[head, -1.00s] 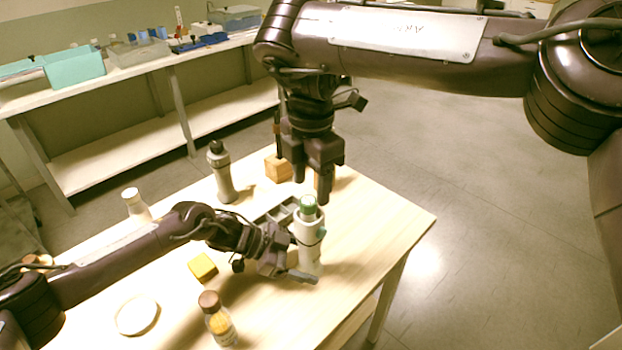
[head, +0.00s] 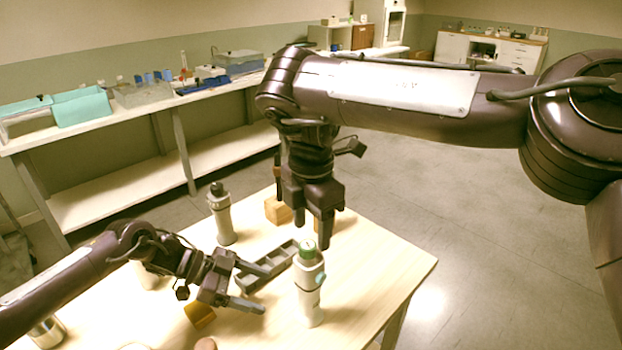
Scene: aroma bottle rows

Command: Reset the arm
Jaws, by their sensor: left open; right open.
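My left gripper (head: 258,287) is open and empty, low over the table, with its fingers pointing right. It is left of a white bottle with a green cap (head: 310,287), which stands upright and apart from it. My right gripper (head: 309,228) is open with its fingers pointing down, above the table and behind the green-capped bottle. Nothing shows between its fingers. My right arm crosses the upper right of the view.
A grey bottle with a dark cap (head: 221,214) stands at the back left of the table (head: 376,262). A grey compartment tray (head: 269,268), a wooden block (head: 277,211) and a yellow block (head: 199,315) are near the grippers. A bench (head: 120,178) stands behind.

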